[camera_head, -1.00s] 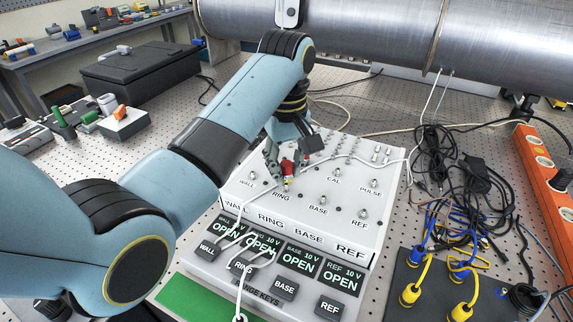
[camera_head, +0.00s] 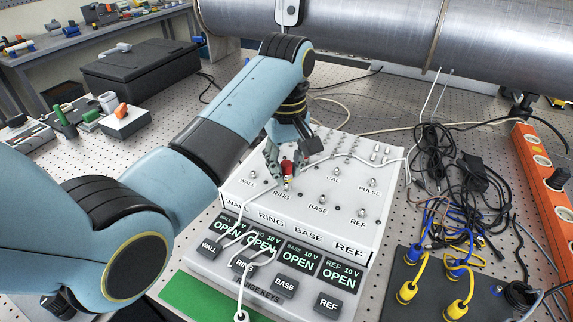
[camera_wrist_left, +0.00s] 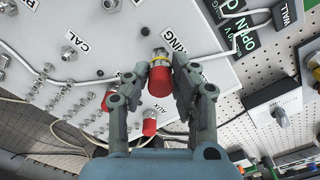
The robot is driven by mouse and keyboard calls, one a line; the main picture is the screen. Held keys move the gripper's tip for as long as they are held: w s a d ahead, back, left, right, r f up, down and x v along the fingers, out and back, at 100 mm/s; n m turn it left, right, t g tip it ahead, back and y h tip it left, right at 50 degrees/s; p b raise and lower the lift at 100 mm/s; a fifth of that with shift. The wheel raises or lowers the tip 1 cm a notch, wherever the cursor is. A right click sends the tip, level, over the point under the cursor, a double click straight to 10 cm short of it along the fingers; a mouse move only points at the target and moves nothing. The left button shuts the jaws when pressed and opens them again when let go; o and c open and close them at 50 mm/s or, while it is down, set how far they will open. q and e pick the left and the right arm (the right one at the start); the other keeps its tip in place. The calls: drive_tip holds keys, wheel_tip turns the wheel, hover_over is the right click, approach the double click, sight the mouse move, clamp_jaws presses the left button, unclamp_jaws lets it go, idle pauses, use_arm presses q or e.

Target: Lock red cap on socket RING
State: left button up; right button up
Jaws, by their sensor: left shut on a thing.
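The red cap (camera_wrist_left: 160,84) is between the fingers of my left gripper (camera_wrist_left: 162,72), which is shut on it. The cap has a yellow band at its far end. That end meets or nearly meets the metal RING socket (camera_wrist_left: 160,51); I cannot tell whether it is seated or locked. In the head view the red cap (camera_head: 287,167) stands above the RING label on the white sloped panel (camera_head: 235,190), with my left gripper (camera_head: 281,160) around it. My right gripper is not in view.
More red caps (camera_wrist_left: 150,125) sit near the AUX label. CAL (camera_head: 333,174), BASE (camera_head: 321,200) and other bare sockets surround RING. White leads cross the panel and hang over the range keys. Tangled black cables (camera_head: 440,165) lie to the right.

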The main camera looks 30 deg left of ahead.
use_arm(q)
drive_tip(key=shift+f+b, duration=0.55)
drive_tip(key=shift+f, duration=0.9)
idle(0.4)
drive_tip(key=shift+r+m+p, duration=0.15)
drive_tip(key=shift+m+p, duration=0.15)
drive_tip(key=shift+p, duration=0.2)
drive_tip(key=shift+m, duration=0.7)
drive_tip(key=m, duration=0.3)
drive_tip(key=shift+s+f, duration=0.1)
drive_tip(key=shift+f, duration=0.1)
drive_tip(key=shift+m, duration=0.3)
drive_tip(key=m, duration=0.4)
drive_tip(key=shift+f+m, duration=0.1)
drive_tip(key=shift+m, duration=0.2)
